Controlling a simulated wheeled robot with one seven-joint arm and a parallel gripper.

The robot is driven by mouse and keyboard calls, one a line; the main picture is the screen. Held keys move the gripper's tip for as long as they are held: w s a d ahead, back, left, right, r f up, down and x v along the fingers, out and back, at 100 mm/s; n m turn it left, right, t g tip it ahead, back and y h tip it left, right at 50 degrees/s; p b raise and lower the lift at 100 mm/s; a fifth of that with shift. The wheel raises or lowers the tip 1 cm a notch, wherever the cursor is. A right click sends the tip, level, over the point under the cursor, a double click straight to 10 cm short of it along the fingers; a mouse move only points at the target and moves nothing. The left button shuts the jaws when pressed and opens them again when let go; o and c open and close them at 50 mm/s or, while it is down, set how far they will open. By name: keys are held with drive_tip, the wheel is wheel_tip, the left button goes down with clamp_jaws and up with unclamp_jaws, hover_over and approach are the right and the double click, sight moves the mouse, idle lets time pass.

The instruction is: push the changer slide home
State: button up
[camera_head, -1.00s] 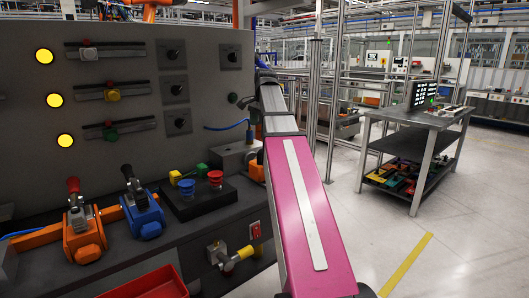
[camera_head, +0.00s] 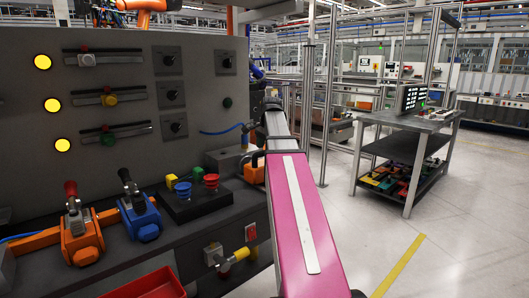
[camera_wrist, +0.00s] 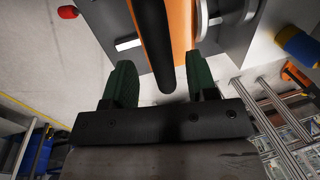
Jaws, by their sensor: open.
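In the wrist view, an orange body (camera_wrist: 178,22) with a dark rounded handle (camera_wrist: 153,45) sits on a dark grey block (camera_wrist: 225,30). I take it to be the changer slide, but cannot be certain. My gripper (camera_wrist: 160,65) has its two green fingers apart, one on each side of the handle. Contact between the fingers and the handle cannot be made out. In the head view, an orange part (camera_head: 252,168) shows beside a grey block (camera_head: 226,159) at the bench's right end, partly hidden by my pink arm. My fingers are hidden there.
A panel with sliders (camera_head: 109,96) stands behind. A workbench (camera_head: 409,122) stands right; floor between is open.

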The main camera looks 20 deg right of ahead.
drive_tip(key=shift+w+a+f, duration=0.1)
drive_tip(key=shift+w+f, duration=0.05)
drive_tip(key=shift+f, duration=0.4)
drive_tip(key=shift+w+f, duration=0.1)
drive_tip(key=shift+f, duration=0.45)
drive_tip(key=shift+c, duration=0.4)
clamp_jaws()
drive_tip(key=w+a, duration=0.2)
drive_tip(key=w, duration=0.5)
drive_tip(key=shift+w+a, duration=0.25)
drive_tip(key=shift+a, duration=0.1)
drive_tip(key=shift+o, duration=0.4)
unclamp_jaws()
drive_tip(key=shift+w, duration=0.1)
